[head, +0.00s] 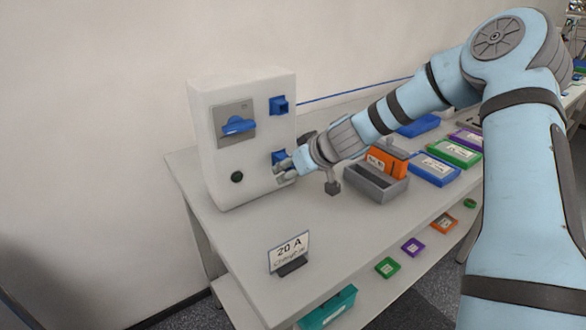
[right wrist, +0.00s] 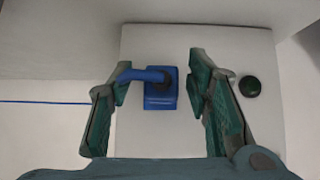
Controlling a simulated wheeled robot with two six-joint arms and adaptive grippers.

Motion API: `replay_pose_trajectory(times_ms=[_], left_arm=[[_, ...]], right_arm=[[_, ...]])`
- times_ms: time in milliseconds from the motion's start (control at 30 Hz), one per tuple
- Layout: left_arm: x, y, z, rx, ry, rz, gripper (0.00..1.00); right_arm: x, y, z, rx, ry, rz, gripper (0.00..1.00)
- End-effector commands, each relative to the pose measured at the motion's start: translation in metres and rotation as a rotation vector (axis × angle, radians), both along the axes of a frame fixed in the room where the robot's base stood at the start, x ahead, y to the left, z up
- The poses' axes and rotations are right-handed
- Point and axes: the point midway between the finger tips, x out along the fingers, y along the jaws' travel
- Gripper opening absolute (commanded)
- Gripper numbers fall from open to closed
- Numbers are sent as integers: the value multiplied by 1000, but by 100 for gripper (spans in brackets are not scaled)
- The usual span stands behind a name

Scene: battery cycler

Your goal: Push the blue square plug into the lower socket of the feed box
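The white feed box (head: 210,165) stands at the table's far left end. It has a blue upper socket (head: 279,105) and a blue lower socket (head: 279,157), the latter partly covered by my right gripper (head: 287,169). In the right wrist view, my right gripper (right wrist: 160,77) has its green-padded fingers apart, on either side of a blue square fitting (right wrist: 160,100). A blue bent piece (right wrist: 142,75) runs from its dark middle to the left finger; it looks like the plug, but I cannot tell how deep it sits. My left gripper is not in view.
The box also carries a blue lever (head: 237,126) and a dark button (head: 237,177). A grey tray (head: 376,188) with an orange block (head: 388,160) stands right of the box. A "20 A" sign (head: 289,251) stands near the front edge. The table between is clear.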

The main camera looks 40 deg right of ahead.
Motion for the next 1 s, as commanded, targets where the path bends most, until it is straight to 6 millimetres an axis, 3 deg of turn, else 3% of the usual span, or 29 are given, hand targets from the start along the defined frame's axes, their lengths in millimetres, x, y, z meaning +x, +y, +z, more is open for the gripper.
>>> replay_pose_trajectory(times_ms=[300, 700, 1000], left_arm=[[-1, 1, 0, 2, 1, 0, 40], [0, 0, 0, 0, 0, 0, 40], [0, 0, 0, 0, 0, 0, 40]], right_arm=[[-7, -1, 9, 2, -7, -5, 45], [-76, 2, 73, 6, -7, -3, 45], [-88, 3, 82, 0, 1, 1, 45]])
